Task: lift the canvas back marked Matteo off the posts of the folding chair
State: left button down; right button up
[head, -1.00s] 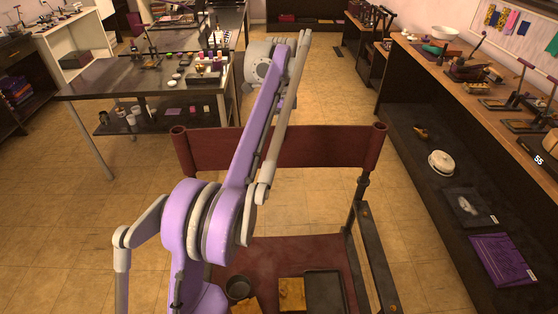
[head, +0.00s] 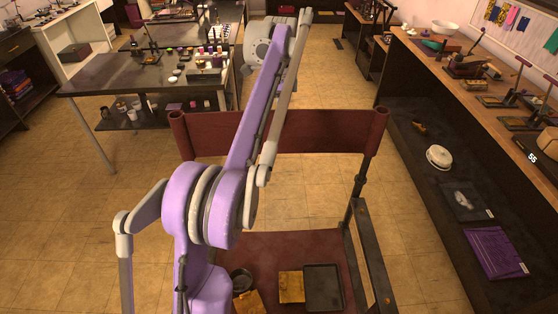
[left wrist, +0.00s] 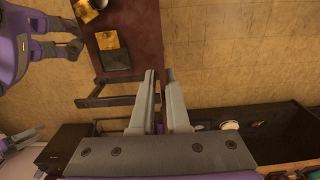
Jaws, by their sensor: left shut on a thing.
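The dark red canvas back (head: 325,131) of the folding chair spans the middle of the head view, with a rolled sleeve at each end. No name on it can be read. The right chair post (head: 359,182) shows below the right sleeve; whether its top is still inside is unclear. The left post is hidden by my arm. My left gripper (left wrist: 163,72) shows in the left wrist view, shut on the canvas, which is nearly edge-on and hard to make out there.
The chair's red seat (head: 290,250) carries a black tray (head: 323,287), a wooden block (head: 291,287) and a dark round dish (head: 241,279). A long workbench (head: 470,90) runs along the right. A dark table (head: 130,75) stands at back left. Floor behind the chair is clear.

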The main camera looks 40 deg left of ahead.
pick_arm(q)
jog(key=shift+r+p, duration=1.35)
jog(key=shift+r, duration=2.7)
pick_arm(e)
jog(key=shift+t, duration=0.3)
jog(key=shift+w+r, duration=0.45)
jog(key=shift+r, duration=0.3)
jog(key=shift+w+r, duration=0.45)
jog(key=shift+r, duration=0.35)
jog(key=shift+w+r, duration=0.45)
jog(key=shift+r, duration=0.3)
